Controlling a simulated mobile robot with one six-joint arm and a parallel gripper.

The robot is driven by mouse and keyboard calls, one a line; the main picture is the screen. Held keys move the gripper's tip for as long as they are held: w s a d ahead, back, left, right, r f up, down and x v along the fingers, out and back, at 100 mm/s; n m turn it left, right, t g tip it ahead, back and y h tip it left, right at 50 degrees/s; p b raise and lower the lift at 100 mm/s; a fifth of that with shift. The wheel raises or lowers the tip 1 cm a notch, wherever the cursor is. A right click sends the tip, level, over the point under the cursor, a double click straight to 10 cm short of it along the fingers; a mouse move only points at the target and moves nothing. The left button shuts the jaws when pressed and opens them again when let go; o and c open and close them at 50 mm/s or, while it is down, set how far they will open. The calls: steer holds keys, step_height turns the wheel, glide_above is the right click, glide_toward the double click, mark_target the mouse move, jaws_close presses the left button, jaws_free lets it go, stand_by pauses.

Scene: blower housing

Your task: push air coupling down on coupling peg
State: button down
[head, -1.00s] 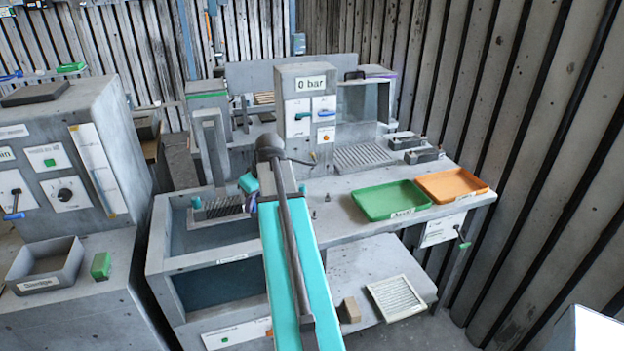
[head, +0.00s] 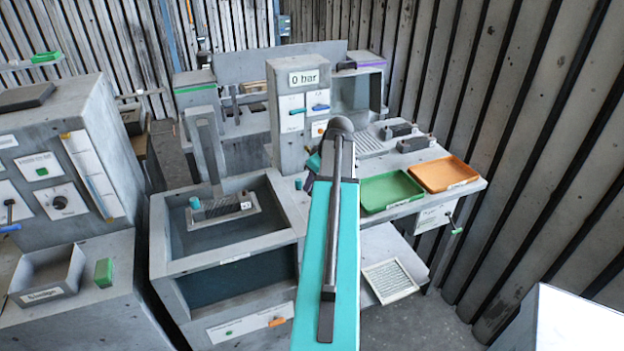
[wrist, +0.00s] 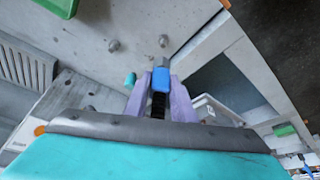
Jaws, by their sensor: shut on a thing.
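In the wrist view, the purple fingers of my gripper (wrist: 160,98) are shut on a small blue piece with a dark ribbed part, which appears to be the air coupling (wrist: 161,82). A grey tip shows just beyond its blue end; whether this is the coupling peg or part of the coupling cannot be told. A separate short grey peg (wrist: 113,45) stands on the grey bench top, apart from the fingers. Whether the coupling touches a peg is unclear.
A basin (head: 275,245) with a grate lies left of my arm. A post with a "0 bar" sign (head: 303,78) stands behind. A green tray (head: 391,192) and an orange tray (head: 445,174) are to the right. A small teal cylinder (wrist: 130,79) stands near the fingers.

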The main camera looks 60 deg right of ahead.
steer(key=shift+f, duration=0.15)
stand_by(0.3)
steer(key=shift+f+b, duration=1)
steer(key=shift+f, duration=0.85)
steer(key=shift+s+f+b, duration=0.1)
steer(key=shift+f+b, duration=1.15)
steer(key=shift+f, duration=0.35)
stand_by(2.2)
steer(key=c, duration=1.4)
jaws_free()
steer(key=shift+r, duration=0.1)
steer(key=b+v, duration=0.3)
steer(key=v, duration=1)
steer(key=shift+r, duration=0.3)
